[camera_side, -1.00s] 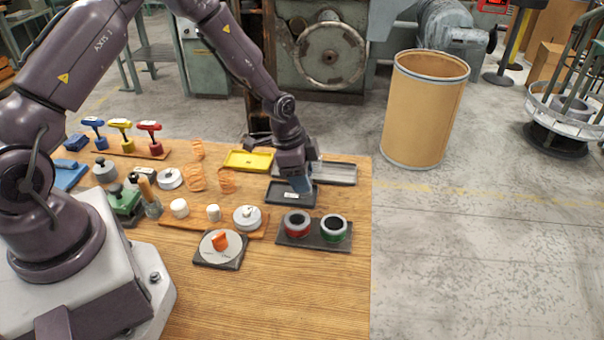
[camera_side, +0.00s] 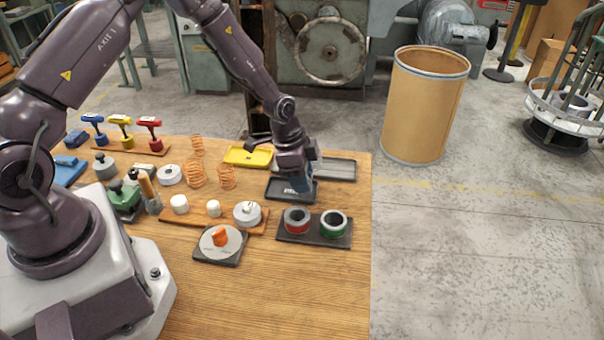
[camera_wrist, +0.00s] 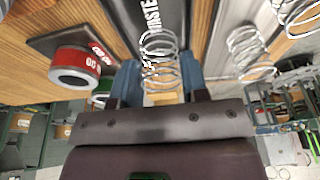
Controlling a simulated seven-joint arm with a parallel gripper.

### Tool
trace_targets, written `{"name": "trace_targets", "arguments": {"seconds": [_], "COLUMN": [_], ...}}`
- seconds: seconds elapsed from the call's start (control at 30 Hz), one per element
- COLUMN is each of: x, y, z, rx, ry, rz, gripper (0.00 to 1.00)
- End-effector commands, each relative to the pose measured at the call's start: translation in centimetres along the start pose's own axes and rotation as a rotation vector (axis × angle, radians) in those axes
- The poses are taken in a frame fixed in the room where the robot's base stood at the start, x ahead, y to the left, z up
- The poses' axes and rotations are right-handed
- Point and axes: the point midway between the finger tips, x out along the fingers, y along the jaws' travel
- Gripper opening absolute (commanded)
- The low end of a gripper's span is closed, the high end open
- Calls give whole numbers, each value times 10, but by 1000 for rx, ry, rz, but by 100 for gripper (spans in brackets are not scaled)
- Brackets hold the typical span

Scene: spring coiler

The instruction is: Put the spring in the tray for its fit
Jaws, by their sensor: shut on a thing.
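My gripper (camera_side: 298,183) is low over the dark tray (camera_side: 279,187) on the bench. In the wrist view its blue fingers (camera_wrist: 160,82) are shut on a pale wire spring (camera_wrist: 158,55), which stands out between them. The same view shows the dark tray (camera_wrist: 172,12), with white lettering that seems to read WASTE, behind the spring. Whether the spring touches the tray floor, I cannot tell. In the side view the fingers hide the held spring. A yellow tray (camera_side: 247,157) and a grey tray (camera_side: 340,168) lie just behind the dark one.
A plate with a red ring (camera_side: 297,220) and a green ring (camera_side: 334,223) stands in front of the dark tray. Orange coils (camera_side: 195,174) stand to the left. A dial with an orange knob (camera_side: 220,237) is at the front. Bare bench lies at front right.

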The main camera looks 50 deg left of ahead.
Motion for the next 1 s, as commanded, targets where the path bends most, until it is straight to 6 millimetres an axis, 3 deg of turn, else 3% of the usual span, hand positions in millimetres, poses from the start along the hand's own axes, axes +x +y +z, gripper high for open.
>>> {"name": "trace_targets", "arguments": {"seconds": [0.3, 0.33, 0.43, 0.63, 0.73, 1.0], "x": [3, 3, 3, 3, 3, 2], "y": [0, 0, 0, 0, 0, 0], "z": [1, 1, 1, 1, 1, 1], "rx": [0, 0, 0, 0, 0, 0], "ry": [0, 0, 0, 0, 0, 0], "rz": [-1, -1, -1, 0, 0, -1], "gripper": [28, 45, 68, 71, 88, 88]}}
